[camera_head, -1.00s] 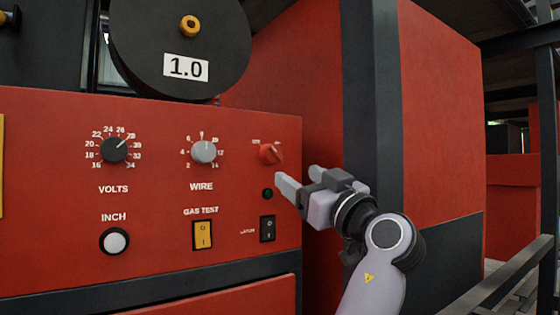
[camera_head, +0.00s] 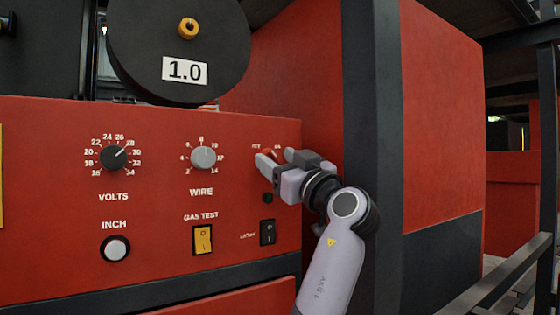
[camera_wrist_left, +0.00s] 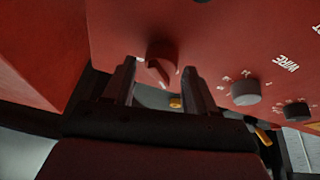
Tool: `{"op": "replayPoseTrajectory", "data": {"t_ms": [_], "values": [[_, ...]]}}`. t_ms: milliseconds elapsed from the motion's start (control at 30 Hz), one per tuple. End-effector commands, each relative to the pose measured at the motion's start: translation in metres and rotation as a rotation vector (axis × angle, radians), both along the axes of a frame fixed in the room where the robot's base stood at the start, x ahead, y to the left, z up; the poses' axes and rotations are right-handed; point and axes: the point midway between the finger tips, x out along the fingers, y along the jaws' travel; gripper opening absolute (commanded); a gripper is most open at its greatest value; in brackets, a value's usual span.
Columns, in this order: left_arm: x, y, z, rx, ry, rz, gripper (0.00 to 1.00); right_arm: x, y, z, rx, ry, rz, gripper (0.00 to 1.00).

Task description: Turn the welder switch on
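The welder's red rotary switch (camera_head: 268,151) is at the upper right of the red front panel (camera_head: 60,240), mostly hidden behind my gripper in the head view. My left gripper (camera_head: 277,159) is open, with its fingertips at the switch, one on either side. In the left wrist view the red switch knob (camera_wrist_left: 161,64) shows between the two fingertips of the left gripper (camera_wrist_left: 158,80), with gaps visible beside it. I cannot tell whether either finger touches the knob. My right gripper is not in view.
The grey wire knob (camera_head: 203,158) and black volts knob (camera_head: 113,158) are left of the switch. Below are a dark indicator (camera_head: 267,198), a black rocker switch (camera_head: 267,232), a yellow gas test switch (camera_head: 202,239) and a white inch button (camera_head: 115,248). A dark post (camera_head: 371,120) stands at right.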

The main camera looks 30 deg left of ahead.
Motion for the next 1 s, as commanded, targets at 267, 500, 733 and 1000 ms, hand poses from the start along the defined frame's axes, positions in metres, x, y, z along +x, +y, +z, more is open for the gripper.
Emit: {"op": "replayPoseTrajectory", "data": {"t_ms": [267, 500, 733, 1000], "values": [[0.0, -0.0003, -0.0002, 0.001, 0.001, -0.001, 0.1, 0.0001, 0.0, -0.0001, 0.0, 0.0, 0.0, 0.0], [-0.0001, -0.0004, -0.0006, 0.019, 0.043, -0.001, 0.1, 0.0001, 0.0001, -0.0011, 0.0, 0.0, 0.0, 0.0], [-0.0011, -0.0003, -0.0003, 0.072, 0.169, -0.003, 0.1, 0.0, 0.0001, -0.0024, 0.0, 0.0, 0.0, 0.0], [-0.0026, 0.0003, 0.002, 0.165, 0.396, -0.004, 0.1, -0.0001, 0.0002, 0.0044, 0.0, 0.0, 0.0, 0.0]]}}
